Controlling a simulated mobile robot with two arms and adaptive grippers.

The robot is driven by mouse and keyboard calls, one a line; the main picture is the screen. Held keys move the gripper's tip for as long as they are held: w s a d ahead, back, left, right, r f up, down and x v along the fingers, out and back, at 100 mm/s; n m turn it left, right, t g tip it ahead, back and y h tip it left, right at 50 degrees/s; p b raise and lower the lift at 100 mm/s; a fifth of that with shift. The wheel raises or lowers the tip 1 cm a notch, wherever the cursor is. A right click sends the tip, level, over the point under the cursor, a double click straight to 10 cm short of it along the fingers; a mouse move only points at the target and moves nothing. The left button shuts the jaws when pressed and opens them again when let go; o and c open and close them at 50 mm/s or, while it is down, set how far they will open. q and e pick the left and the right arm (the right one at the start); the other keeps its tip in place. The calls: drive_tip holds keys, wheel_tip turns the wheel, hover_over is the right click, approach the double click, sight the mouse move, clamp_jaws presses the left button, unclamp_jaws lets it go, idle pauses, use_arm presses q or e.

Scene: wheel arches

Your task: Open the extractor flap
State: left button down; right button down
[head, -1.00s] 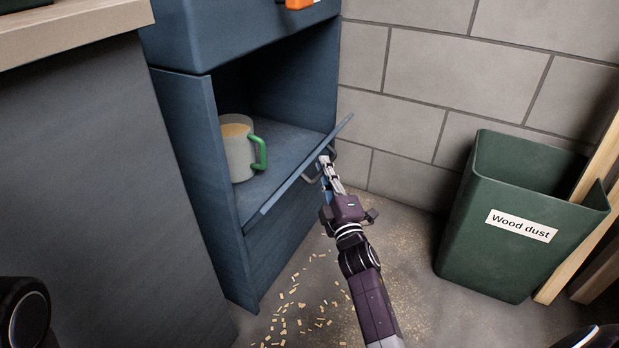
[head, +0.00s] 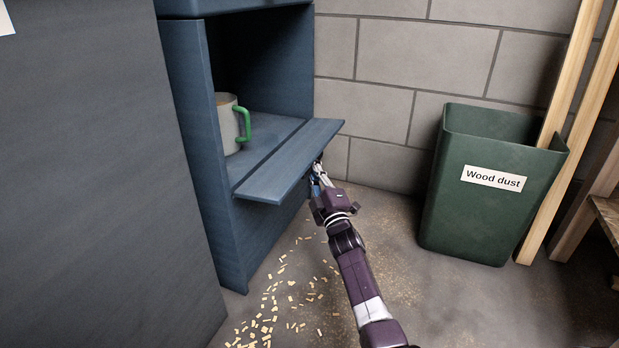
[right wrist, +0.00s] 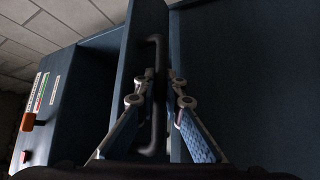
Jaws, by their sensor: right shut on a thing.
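The blue extractor flap (head: 288,165) is hinged at the front of the blue cabinet's opening (head: 262,60) and lies folded down, close to level. My right gripper (head: 318,172) is just under the flap's outer right edge. In the right wrist view my right gripper (right wrist: 160,78) is shut on the flap's dark bar handle (right wrist: 154,125), with the flap (right wrist: 140,50) beyond it. The handle is hidden under the flap in the head view. My left gripper is out of view.
A mug (head: 228,125) with a green handle stands inside the opening. A green "Wood dust" bin (head: 480,215) and wooden planks (head: 560,130) stand at the right. Wood chips (head: 265,315) litter the floor. A dark cabinet (head: 90,180) fills the left.

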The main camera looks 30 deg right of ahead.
sight(311, 150)
drive_tip(key=shift+w+f+m+t+h+b, duration=0.15)
drive_tip(key=shift+f+m+t+h+b, duration=0.25)
drive_tip(key=shift+f+m+h+b, duration=0.35)
drive_tip(key=c, duration=2.3)
unclamp_jaws()
drive_tip(key=shift+r, duration=0.1)
wheel_tip(311, 150, up, 10)
drive_tip(key=shift+a, duration=0.15)
